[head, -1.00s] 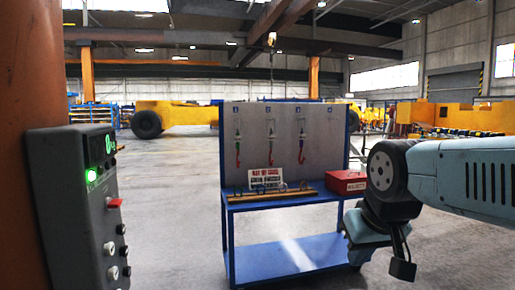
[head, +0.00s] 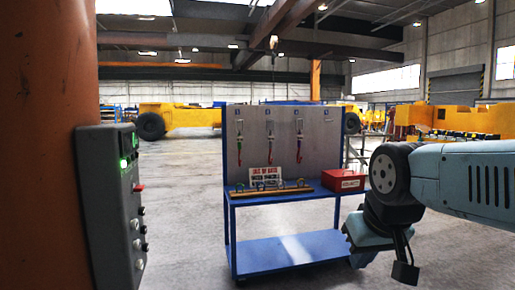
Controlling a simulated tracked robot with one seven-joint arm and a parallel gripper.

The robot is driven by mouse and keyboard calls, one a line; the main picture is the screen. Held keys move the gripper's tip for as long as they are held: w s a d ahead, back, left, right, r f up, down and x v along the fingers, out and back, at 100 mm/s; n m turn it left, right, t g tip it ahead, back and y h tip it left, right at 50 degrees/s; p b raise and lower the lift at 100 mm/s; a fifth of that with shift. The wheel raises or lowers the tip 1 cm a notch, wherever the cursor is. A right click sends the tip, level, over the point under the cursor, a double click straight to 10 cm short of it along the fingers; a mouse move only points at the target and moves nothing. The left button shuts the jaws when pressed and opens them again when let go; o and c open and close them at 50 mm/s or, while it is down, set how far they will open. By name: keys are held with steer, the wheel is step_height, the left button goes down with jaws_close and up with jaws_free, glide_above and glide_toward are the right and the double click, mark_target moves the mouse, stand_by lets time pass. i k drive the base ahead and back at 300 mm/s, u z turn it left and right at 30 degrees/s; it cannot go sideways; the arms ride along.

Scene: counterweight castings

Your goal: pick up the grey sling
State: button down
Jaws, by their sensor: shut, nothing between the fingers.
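The blue cart (head: 290,252) stands ahead with a grey upright board (head: 320,150). My gripper (head: 405,273) is at the lower right, shut and empty, well apart from the cart and nearer to me.
A red box (head: 343,180) and a white sign (head: 265,177) stand on the cart top. An orange column (head: 45,150) and a grey control box (head: 110,205) with a green light are close on the left. Floor (head: 185,230) between box and cart is clear.

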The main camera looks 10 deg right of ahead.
mark_target(271, 137)
steer(key=z, duration=0.3)
steer(key=i, duration=1.85)
steer(key=z, duration=0.8)
steer(key=i, duration=1.35)
steer(key=u, duration=0.4)
steer(key=i, duration=1.15)
steer(key=u, duration=1)
steer(key=i, duration=0.55)
steer(key=u, duration=0.3)
